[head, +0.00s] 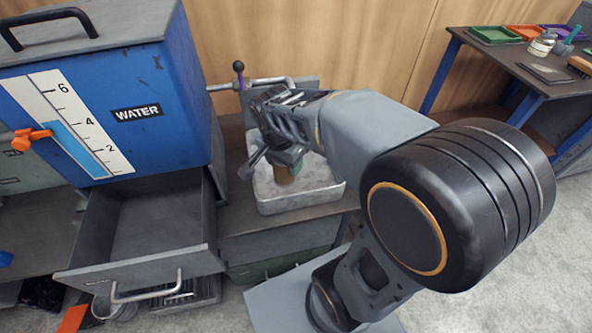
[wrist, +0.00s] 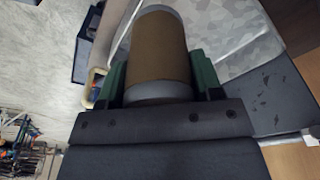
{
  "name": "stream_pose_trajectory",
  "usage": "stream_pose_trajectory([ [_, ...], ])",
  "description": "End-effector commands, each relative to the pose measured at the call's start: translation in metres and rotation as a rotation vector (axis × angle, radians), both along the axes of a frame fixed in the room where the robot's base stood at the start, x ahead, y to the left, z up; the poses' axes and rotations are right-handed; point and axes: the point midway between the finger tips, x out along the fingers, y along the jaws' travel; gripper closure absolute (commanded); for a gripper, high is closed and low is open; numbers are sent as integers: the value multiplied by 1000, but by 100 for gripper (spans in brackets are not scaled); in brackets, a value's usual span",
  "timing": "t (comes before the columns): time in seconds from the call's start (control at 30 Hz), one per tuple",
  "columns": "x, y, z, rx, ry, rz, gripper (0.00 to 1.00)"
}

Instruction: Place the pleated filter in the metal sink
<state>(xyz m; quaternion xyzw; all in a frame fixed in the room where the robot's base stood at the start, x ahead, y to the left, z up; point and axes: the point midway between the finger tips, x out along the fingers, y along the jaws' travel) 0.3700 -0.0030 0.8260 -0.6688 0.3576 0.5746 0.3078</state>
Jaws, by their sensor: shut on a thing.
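The pleated filter is a tan cylinder with grey end caps. In the wrist view the filter (wrist: 158,52) sits between the green fingers of my gripper (wrist: 160,82), which is shut on it. In the head view the filter (head: 286,174) shows below my gripper (head: 284,158), over the metal sink (head: 300,204). The sink is a shallow, pale metal basin on the grey counter. Part of the sink is hidden by my arm. I cannot tell whether the filter touches the sink's floor. The sink's mottled surface also shows in the wrist view (wrist: 235,35).
A blue water tank (head: 120,110) stands left of the sink, above an open, empty drawer (head: 150,225). A bench with coloured trays (head: 497,35) stands at the far right.

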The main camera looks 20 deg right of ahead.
Motion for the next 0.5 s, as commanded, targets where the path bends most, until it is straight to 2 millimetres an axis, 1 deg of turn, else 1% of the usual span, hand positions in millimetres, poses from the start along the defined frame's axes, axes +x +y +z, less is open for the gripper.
stream_pose_trajectory([
  [0.03,6,-7,-7,-1,3,-9,67],
  [0.33,58,-59,-40,1,4,-9,67],
  [0.4,65,-66,-54,1,4,-8,67],
  [0.5,74,-74,-68,1,4,-5,67],
])
